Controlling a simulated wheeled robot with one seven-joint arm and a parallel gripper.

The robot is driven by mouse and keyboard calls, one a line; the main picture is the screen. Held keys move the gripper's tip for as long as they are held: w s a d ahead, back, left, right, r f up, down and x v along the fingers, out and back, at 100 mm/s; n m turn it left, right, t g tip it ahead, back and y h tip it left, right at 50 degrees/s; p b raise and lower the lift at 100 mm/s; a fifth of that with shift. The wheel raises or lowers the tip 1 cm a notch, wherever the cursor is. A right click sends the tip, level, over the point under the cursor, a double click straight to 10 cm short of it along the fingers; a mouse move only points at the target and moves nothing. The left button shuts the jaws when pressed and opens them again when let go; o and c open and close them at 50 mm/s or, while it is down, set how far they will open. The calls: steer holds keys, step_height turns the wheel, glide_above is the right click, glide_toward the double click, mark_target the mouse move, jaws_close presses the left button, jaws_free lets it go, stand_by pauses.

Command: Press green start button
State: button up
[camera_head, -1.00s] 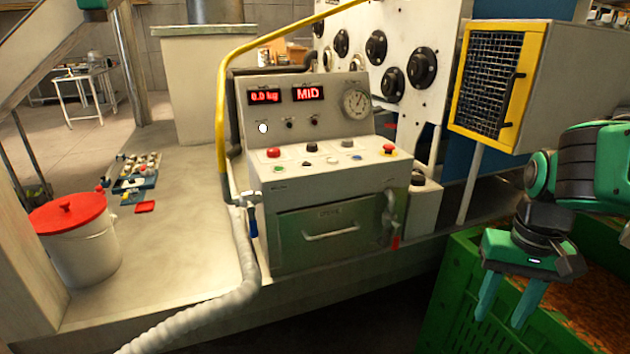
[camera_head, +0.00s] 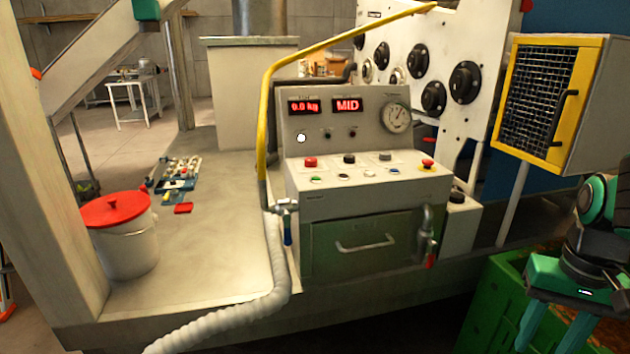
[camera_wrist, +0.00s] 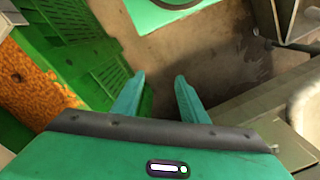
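The control box (camera_head: 350,190) stands on the trailer deck in the middle of the head view. A small green button (camera_head: 316,179) is at the front left of its sloped panel. A red button (camera_head: 310,162) sits just behind it, with black, white and blue buttons to the right. A red mushroom knob on a yellow base (camera_head: 427,164) is at the panel's right end. My gripper (camera_head: 552,345) is at the lower right, well away from the panel, pointing down. In the wrist view its two fingers (camera_wrist: 158,90) are apart with nothing between them.
A green crate (camera_head: 495,300) of orange-brown bits is below my gripper. A yellow-framed mesh cabinet (camera_head: 555,95) stands at right. A yellow rail (camera_head: 265,120) and ribbed white hose (camera_head: 235,318) run along the box's left. A red-lidded bucket (camera_head: 125,240) stands at left on the deck.

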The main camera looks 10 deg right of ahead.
jaws_close()
stand_by(1.5)
